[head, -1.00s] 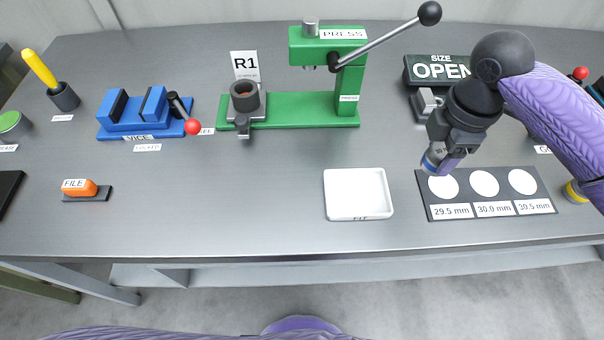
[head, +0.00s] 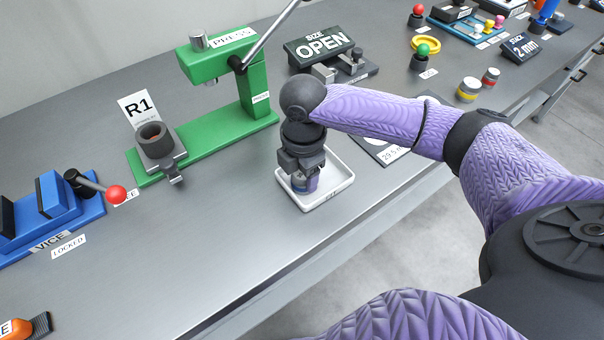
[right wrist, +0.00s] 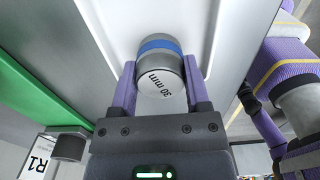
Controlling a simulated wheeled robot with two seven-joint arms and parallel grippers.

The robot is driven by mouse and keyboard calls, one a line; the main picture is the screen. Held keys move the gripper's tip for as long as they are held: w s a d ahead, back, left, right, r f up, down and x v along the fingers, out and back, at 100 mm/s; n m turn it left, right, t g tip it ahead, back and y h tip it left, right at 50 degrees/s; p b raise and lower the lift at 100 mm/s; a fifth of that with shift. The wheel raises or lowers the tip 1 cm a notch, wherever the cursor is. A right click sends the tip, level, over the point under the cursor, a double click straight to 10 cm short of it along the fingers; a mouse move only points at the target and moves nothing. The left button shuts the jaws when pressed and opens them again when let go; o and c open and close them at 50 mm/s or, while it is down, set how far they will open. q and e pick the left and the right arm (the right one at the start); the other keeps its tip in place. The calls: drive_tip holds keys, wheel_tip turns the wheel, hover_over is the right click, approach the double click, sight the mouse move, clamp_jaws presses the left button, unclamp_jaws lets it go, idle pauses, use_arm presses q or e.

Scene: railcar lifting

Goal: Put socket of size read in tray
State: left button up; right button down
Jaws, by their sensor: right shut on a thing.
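My right gripper (head: 305,181) is shut on a socket, a grey metal cylinder with a blue band (right wrist: 158,47). In the right wrist view its end face reads "30 mm", upside down. The socket is between the two purple fingers. The gripper is over the white tray (head: 344,178), with the socket within its rim; I cannot tell whether it touches the floor. The size sign (head: 318,45) reads "OPEN". The dark socket board (head: 385,152) is mostly hidden behind my right arm. My left gripper is not in view.
The green press (head: 215,128) stands behind and left of the tray, with an R1 ring part (head: 155,140) on its base. The blue vice (head: 48,215) is at the left. Small coloured items stand at the far right.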

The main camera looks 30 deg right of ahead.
drive_tip(key=shift+c, duration=0.3)
unclamp_jaws()
wheel_tip(320, 180, up, 12)
drive_tip(key=p, duration=0.4)
drive_tip(key=shift+r+p, duration=0.2)
drive_tip(key=shift+p, duration=0.1)
